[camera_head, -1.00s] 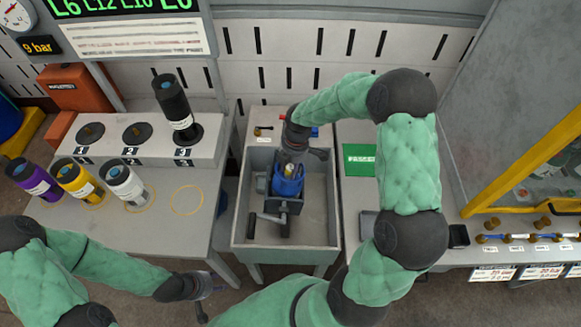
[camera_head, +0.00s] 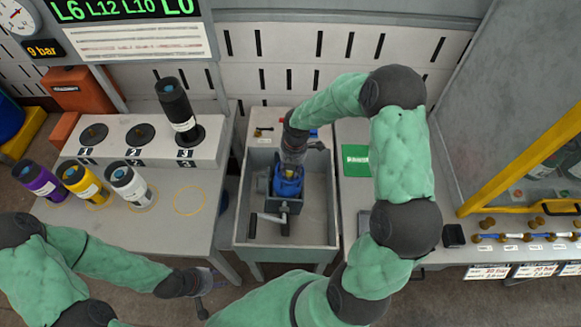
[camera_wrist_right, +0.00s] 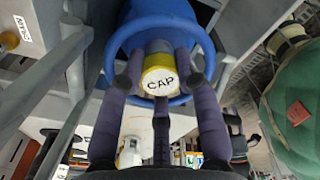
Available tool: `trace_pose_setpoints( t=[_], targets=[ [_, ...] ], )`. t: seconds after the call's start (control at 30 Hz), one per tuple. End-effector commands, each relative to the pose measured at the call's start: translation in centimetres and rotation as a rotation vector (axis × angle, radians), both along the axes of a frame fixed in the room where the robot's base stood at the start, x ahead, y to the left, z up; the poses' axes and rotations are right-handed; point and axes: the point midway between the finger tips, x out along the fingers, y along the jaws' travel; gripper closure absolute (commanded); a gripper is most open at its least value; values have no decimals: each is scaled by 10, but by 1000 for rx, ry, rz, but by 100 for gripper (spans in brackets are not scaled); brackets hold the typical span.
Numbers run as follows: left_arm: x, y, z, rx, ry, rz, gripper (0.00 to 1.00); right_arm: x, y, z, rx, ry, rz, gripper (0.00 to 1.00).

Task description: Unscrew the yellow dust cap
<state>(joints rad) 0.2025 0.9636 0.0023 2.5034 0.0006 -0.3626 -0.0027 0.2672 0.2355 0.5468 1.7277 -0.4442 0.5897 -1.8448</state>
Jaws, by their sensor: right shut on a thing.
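The yellow dust cap, with a white face marked CAP (camera_wrist_right: 158,80), sits inside a blue ring in the right wrist view. The blue body (camera_head: 289,184) stands in a grey tray (camera_head: 325,215) in the head view. My right gripper (camera_head: 292,158) is over the blue body from above; in its wrist view the fingers (camera_wrist_right: 160,88) are shut around the cap. In the head view the cap is mostly hidden by this gripper. My left gripper (camera_head: 212,282) hangs low at the front edge of the left table, apart from the blue body; its finger opening is unclear.
A crank handle (camera_head: 283,222) lies at the tray's front. Purple (camera_head: 37,181), yellow (camera_head: 82,183) and white (camera_head: 129,186) cylinders stand on the left table. A black cylinder (camera_head: 177,108) stands on the stepped rack. A green pad (camera_head: 355,159) lies right of the tray.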

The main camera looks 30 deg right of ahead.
Motion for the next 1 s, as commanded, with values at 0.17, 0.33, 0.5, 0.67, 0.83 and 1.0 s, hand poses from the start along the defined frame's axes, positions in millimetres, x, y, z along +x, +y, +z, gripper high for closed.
trace_pose_setpoints(
  t=[0.17,0.33,0.5,0.67,0.83,1.0],
  targets=[
    [0,0,1,0,0,0,60,-1,1,0,1,2,8,100],
    [0,0,16,0,1,0,60,-2,1,3,-9,-13,171,100],
    [0,0,35,0,0,0,60,-2,1,4,-23,-38,397,100],
    [0,0,41,0,0,0,60,-1,1,1,-32,-52,510,100],
    [0,0,39,0,0,0,60,-1,1,-1,-33,-54,520,100],
    [0,0,39,0,0,0,60,-1,0,-1,-33,-54,518,47]
  ],
)
